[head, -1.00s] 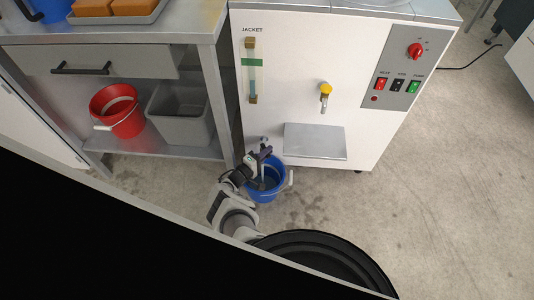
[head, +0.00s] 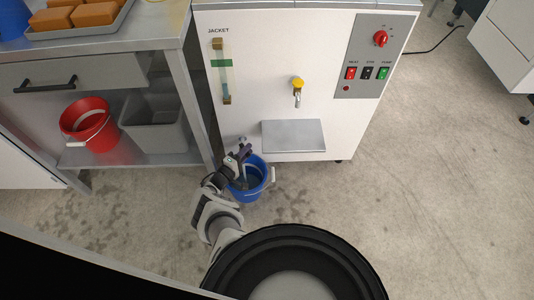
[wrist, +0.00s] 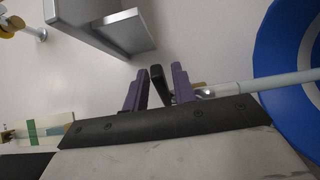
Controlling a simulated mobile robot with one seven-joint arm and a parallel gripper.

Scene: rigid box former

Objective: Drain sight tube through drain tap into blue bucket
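The sight tube (head: 225,85), with a green band (head: 221,63), stands upright on the white cabinet front under the word JACKET. Its lower part looks bluish; the exact level is too small to read. The drain tap (head: 242,140) is low on the cabinet, partly hidden by my gripper (head: 241,157). In the wrist view my gripper's purple fingers (wrist: 158,88) are apart, with the tap's black lever (wrist: 158,80) between them, closer to the right finger. A pale straight column, seemingly water (wrist: 262,82), runs from the tap into the blue bucket (head: 260,188), also in the wrist view (wrist: 272,120).
A yellow-topped tap (head: 298,83) sits above a grey shelf (head: 293,135) on the cabinet. A switch panel (head: 366,60) is at upper right. A red bucket (head: 88,125) and a grey bin (head: 153,125) stand under the left bench.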

